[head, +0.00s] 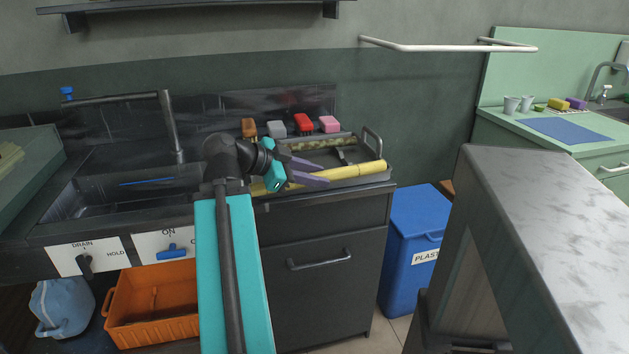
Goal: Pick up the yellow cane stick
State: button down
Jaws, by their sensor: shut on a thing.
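The yellow cane stick (362,170) is a long, jointed rod lying lengthwise across the front of a dark tray (385,176) on the counter. My gripper (324,175) has purple fingers and reaches in from the left. It is shut on the cane stick near its middle, with one finger on the far side and one on the near side. The stick's left part shows below my wrist, and part of it is hidden by the fingers and wrist. It looks level and close to the tray; I cannot tell whether it touches it.
A mottled green stick (318,143) lies behind in the tray. Brown, grey, red (303,123) and pink blocks stand along the back. A sink with a tall tap (170,125) is left. A blue bin (408,240) and a marble-topped counter (560,220) are right.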

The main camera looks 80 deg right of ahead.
jog(key=shift+s+a+f+b, duration=0.15)
jog(key=shift+a+b, duration=0.35)
jog(key=shift+b, duration=0.25)
jog(key=shift+a+r+b, duration=0.4)
jog(key=shift+a+b, duration=0.45)
jog(key=shift+b, duration=0.2)
jog(key=shift+s, duration=0.1)
